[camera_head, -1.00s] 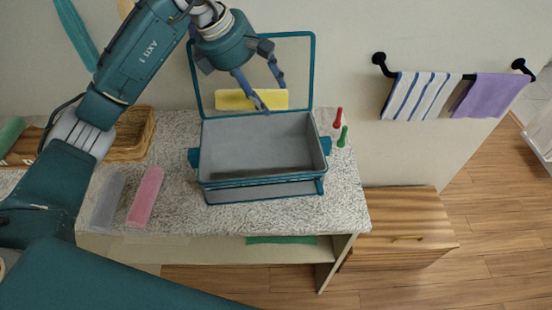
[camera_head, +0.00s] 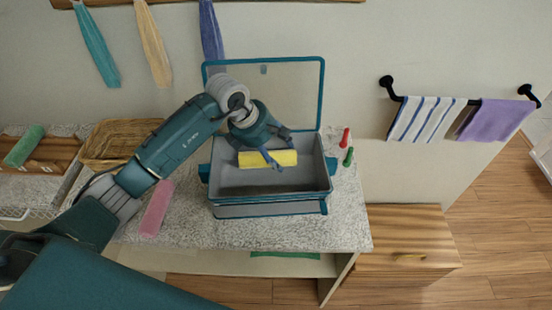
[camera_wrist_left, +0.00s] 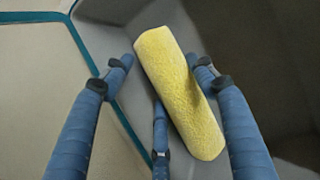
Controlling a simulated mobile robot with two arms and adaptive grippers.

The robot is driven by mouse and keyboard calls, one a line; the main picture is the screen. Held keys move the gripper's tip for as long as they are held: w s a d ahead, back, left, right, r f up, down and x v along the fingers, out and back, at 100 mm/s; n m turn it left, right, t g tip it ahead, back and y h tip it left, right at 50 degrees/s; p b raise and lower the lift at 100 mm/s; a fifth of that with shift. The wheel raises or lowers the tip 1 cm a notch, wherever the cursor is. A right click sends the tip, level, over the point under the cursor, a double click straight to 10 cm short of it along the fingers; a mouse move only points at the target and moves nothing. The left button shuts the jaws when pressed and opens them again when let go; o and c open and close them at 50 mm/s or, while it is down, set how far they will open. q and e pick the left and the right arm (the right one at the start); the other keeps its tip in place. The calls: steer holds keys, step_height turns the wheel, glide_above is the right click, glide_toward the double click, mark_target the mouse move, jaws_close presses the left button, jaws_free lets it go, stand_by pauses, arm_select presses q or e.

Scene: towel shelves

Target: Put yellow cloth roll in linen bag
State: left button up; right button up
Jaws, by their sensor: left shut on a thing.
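The yellow cloth roll (camera_head: 268,159) is inside the linen bag, a grey-lined box with teal edges (camera_head: 270,209) and its lid standing open behind. My left gripper (camera_head: 279,156) reaches down into the bag and is shut on the roll. In the left wrist view the yellow roll (camera_wrist_left: 181,95) lies at a slant between the blue fingers (camera_wrist_left: 165,75), with the grey bag lining around it. Whether the roll touches the bag's floor is hard to tell. My right gripper is not in view.
The bag stands on a speckled counter (camera_head: 190,228). A pink roll (camera_head: 157,208) lies to its left. A wicker basket (camera_head: 117,143) and a green roll (camera_head: 24,146) are further left. A red (camera_head: 345,138) and a green (camera_head: 348,157) small item stand right of the bag.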

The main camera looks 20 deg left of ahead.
mark_target(260, 158)
arm_select(q)
step_height(260, 158, down, 4)
steer(key=shift+p, duration=0.45)
steer(key=shift+f, duration=0.1)
steer(key=o, duration=1.1)
steer(key=shift+o, duration=0.2)
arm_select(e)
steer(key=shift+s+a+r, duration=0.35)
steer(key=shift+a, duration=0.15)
arm_select(q)
steer(key=shift+r, duration=0.2)
steer(key=shift+s+a+r, duration=0.1)
steer(key=shift+a+r, duration=0.1)
steer(key=shift+r, duration=0.05)
steer(key=b+v, duration=0.2)
steer(key=v, duration=0.9)
steer(key=shift+s+r+b, duration=0.1)
steer(key=shift+r+b, duration=0.05)
steer(key=shift+b, duration=0.25)
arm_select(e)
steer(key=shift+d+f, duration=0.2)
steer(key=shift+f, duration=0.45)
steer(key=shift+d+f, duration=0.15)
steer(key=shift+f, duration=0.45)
